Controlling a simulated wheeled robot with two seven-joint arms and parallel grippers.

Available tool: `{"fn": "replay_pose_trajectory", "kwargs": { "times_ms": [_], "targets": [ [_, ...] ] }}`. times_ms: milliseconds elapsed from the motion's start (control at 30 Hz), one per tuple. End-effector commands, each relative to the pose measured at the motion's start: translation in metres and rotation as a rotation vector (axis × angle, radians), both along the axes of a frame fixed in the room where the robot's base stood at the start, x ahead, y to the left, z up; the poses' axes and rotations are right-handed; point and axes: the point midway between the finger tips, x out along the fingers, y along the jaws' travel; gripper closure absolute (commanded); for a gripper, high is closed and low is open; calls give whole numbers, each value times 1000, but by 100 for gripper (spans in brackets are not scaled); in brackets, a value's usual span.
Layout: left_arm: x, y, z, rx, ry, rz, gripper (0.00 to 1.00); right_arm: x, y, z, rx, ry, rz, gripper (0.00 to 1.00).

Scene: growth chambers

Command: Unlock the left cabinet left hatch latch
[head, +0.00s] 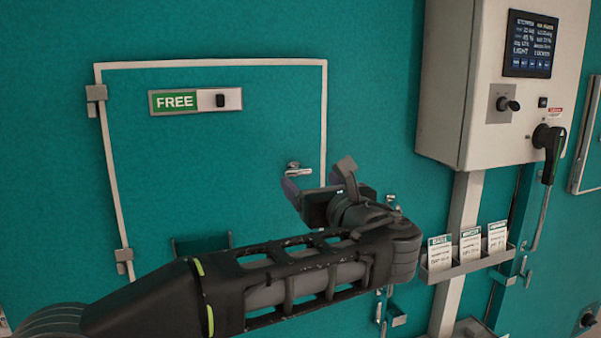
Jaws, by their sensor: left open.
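A teal hatch (220,140) with a pale frame fills the left of the head view, with hinges on its left side. A small metal latch (297,170) sits near its right edge. My left gripper (316,178) is open, just below and in front of the latch. A gap between the gripper and the latch cannot be judged, and the lower part of the latch area is partly hidden by the gripper. My left arm covers the lower right of the hatch. My right gripper is not in view.
A sign reading FREE (174,102) with a dark slider is on the hatch. A white control box (480,80) with a screen projects from the wall at the right. A card rack (468,265) sticks out below it.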

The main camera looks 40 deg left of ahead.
Motion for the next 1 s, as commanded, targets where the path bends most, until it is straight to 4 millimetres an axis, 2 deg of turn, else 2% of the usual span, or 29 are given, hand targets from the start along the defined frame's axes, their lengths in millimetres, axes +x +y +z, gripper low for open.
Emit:
{"fn": "replay_pose_trajectory", "kwargs": {
  "times_ms": [500,867,1000],
  "targets": [
    [39,55,1,-2,1,1,24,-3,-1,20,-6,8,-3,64],
    [43,62,0,-1,0,-1,24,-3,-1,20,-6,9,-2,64],
    [43,61,0,-1,0,-1,33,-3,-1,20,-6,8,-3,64]
  ]
}}
